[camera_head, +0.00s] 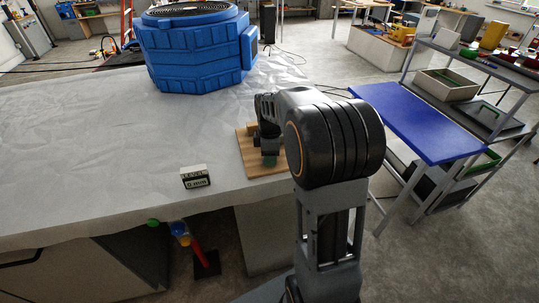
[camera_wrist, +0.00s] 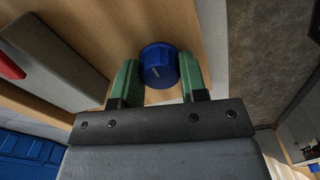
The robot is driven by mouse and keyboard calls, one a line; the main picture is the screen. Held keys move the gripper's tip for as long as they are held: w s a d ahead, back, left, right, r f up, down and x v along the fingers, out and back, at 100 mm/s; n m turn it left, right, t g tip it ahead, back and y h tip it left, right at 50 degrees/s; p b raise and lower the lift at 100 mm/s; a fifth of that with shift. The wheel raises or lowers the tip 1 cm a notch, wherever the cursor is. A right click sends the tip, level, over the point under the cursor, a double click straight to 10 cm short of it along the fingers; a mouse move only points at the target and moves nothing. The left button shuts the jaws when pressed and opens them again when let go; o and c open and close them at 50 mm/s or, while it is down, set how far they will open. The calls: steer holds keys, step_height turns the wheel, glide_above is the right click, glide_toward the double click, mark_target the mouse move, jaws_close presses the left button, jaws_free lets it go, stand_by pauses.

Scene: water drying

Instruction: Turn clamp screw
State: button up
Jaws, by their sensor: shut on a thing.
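A round blue knob (camera_wrist: 158,62), which looks like the clamp screw, shows in the wrist view with a dark slot on its face. My gripper (camera_wrist: 160,80) is shut on it, one green finger on each side. The knob stands against a wooden board (camera_wrist: 205,25). In the head view this board (camera_head: 243,146) lies near the right edge of the covered table, and my gripper (camera_head: 269,160) is over it. My arm hides the knob and part of the board there.
A large blue machine (camera_head: 195,50) stands at the back of the white-covered table (camera_head: 80,150). A small black-and-white device (camera_head: 195,177) sits left of the board. A blue-topped side table (camera_head: 420,120) and shelves are to the right. The table's left part is clear.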

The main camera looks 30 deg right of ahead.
steer(key=m, duration=0.3)
steer(key=shift+m+p, duration=0.3)
steer(key=shift+m, duration=2.2)
steer(key=o, duration=0.9)
step_height(320, 180, up, 14)
steer(key=shift+f+p, duration=0.1)
steer(key=shift+p, duration=0.4)
